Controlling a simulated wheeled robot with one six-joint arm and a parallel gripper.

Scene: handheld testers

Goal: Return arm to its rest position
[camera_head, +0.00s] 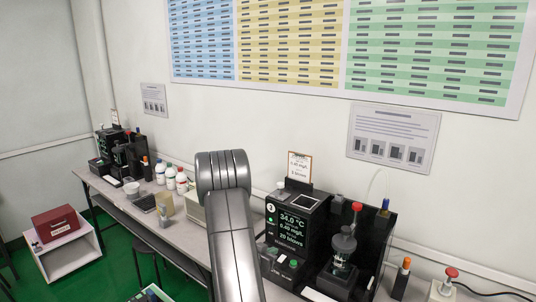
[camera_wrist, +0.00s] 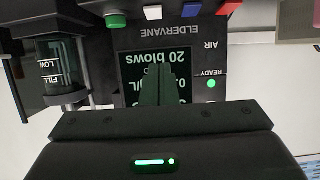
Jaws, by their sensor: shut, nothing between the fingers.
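My arm (camera_head: 228,225) rises from the bottom of the head view and bends over the bench. My gripper is hidden there behind the arm link. In the wrist view my gripper (camera_wrist: 157,70) shows with its fingers together and nothing between them. The fingertips overlap the black tester's screen (camera_wrist: 128,62), which appears upside down and reads "20 blows". In the head view the same kind of screen (camera_head: 291,226) shows 34.0 °C and 20 blows. I cannot tell how far the fingers are from the screen.
The black tester (camera_head: 310,203) stands close right of my arm, beside a pump stand with a red knob (camera_head: 356,206). Bottles (camera_head: 170,178) and a second tester (camera_head: 104,142) stand farther left on the bench. A red box (camera_head: 56,222) sits on a low white stand. The wall rises behind.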

